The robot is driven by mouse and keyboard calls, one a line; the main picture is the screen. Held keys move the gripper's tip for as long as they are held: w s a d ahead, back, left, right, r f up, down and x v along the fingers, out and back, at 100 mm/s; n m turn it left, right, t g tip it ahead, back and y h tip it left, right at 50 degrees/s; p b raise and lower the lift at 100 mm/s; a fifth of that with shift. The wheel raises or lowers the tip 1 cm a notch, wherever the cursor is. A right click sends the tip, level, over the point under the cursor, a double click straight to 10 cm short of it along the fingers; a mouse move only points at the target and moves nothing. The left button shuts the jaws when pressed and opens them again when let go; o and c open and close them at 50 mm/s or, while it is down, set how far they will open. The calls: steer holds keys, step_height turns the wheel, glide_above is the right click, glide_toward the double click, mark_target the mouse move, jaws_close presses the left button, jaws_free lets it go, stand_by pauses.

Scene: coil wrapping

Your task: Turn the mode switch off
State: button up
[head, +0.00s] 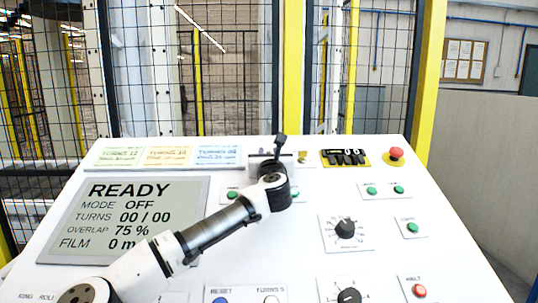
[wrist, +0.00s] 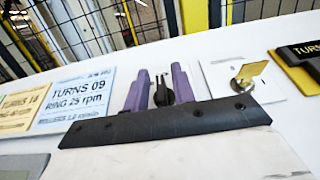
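The black mode switch knob (wrist: 161,92) stands between the two purple fingers of my gripper (wrist: 160,88) in the wrist view. The fingers are apart, one on each side of the knob. A thin gap seems to show on the left, while the right finger looks very close to it. In the head view my gripper (head: 279,146) is at the top middle of the white panel, and my arm hides most of the switch. The display (head: 130,222) reads READY, MODE OFF, TURNS 00 / 00.
A yellow key switch (wrist: 248,76) sits just right of the knob. Label cards (wrist: 80,103) lie to the left. Green buttons and a dial (head: 345,228) fill the right side. A mesh fence stands behind.

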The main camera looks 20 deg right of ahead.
steer(key=shift+o, duration=0.3)
steer(key=shift+s, duration=0.1)
steer(key=b+v, duration=0.4)
steer(key=v, duration=0.9)
steer(key=shift+s+a+f, duration=0.15)
steer(key=shift+s, duration=0.15)
